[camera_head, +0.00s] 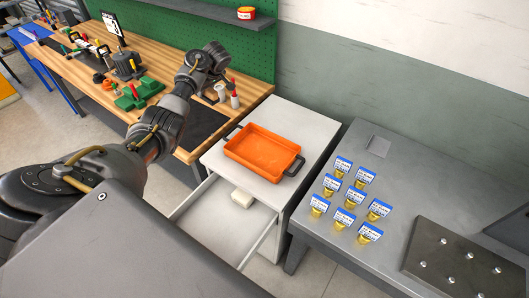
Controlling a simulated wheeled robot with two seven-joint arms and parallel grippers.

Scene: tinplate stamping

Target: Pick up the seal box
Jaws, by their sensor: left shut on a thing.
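My left arm reaches in from the left and its wrist hangs over the wooden workbench (255,88). My left gripper (218,82) is at its far end, small and partly hidden by the wrist. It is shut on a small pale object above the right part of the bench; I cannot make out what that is. I cannot tell for certain which thing is the seal box. My right gripper is not in view.
An orange tray (262,146) with dark handles stands on the white cabinet (302,121). Several small gold-and-blue labelled items (343,217) stand on the grey table (417,180), left of a bolted dark plate (462,262). Tools and a small bottle (235,101) crowd the bench.

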